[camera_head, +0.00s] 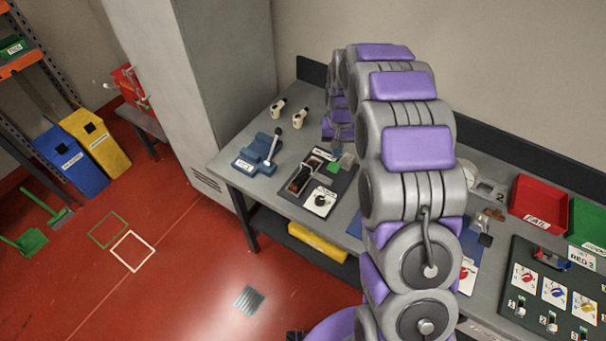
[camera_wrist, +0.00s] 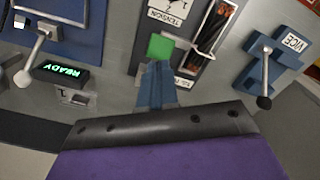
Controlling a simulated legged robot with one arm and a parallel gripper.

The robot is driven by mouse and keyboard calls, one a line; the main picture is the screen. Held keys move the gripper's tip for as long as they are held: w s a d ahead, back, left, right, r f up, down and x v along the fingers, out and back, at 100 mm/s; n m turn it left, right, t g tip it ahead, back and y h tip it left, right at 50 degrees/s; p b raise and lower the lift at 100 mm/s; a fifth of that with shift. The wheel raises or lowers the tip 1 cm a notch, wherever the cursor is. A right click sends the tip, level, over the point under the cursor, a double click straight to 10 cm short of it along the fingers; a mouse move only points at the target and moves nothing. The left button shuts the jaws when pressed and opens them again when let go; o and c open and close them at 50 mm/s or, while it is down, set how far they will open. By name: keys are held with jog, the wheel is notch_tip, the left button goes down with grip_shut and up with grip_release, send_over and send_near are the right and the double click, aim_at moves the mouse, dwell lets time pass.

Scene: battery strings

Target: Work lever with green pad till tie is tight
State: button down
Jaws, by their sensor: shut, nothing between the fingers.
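The lever's green pad (camera_wrist: 160,47) shows in the wrist view just beyond my gripper's fingertips (camera_wrist: 157,68). The fingers are together and empty, and they point at the pad. I cannot tell whether they touch it. The pad belongs to a dark tension board (camera_head: 290,196) on the bench, and it also shows in the head view (camera_head: 333,168). The board carries a white dial card (camera_head: 320,202) and a slot with dark and orange strands (camera_wrist: 209,36). The tie itself is too small to make out. The lever below the pad is mostly hidden by my fingers.
A blue vice (camera_head: 257,152) with a black-knobbed handle stands left of the board in the head view. A red FAIL bin (camera_head: 538,200) stands on the bench's right.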

aim_at(333, 167)
jog(key=shift+s+a+f+b, duration=0.15)
jog(key=shift+f+b, duration=0.1)
jog(key=shift+f, duration=1.3)
jog(key=shift+s+a+f+b, duration=0.1)
jog(key=shift+s+f+b, duration=0.1)
jog(key=shift+f, duration=1.3)
jog(key=shift+s+a+f+b, duration=0.1)
jog(key=shift+f+b, duration=0.15)
jog(key=shift+f, duration=1.3)
jog(key=shift+r, duration=0.1)
jog(key=shift+w+d+r+p, duration=0.15)
jog(key=shift+r+p, duration=0.35)
jog(key=shift+r, duration=1.15)
jog(key=shift+w+d+r+p, duration=0.15)
jog(key=shift+r+p, duration=0.3)
jog(key=shift+r, duration=1.25)
jog(key=shift+w+d+r+p, duration=0.15)
jog(key=shift+r+p, duration=0.35)
jog(key=shift+r, duration=1.15)
jog(key=shift+a, duration=0.1)
jog(key=shift+f, duration=0.15)
jog(key=shift+s+a+f+b, duration=0.15)
jog(key=shift+f+b, duration=0.1)
jog(key=shift+f, duration=1.25)
jog(key=shift+s+a+f+b, duration=0.15)
jog(key=shift+f+b, duration=0.15)
jog(key=shift+f, duration=1.2)
jog(key=shift+s+f+b, duration=0.15)
jog(key=shift+f+b, duration=0.1)
jog(key=shift+f, duration=1.25)
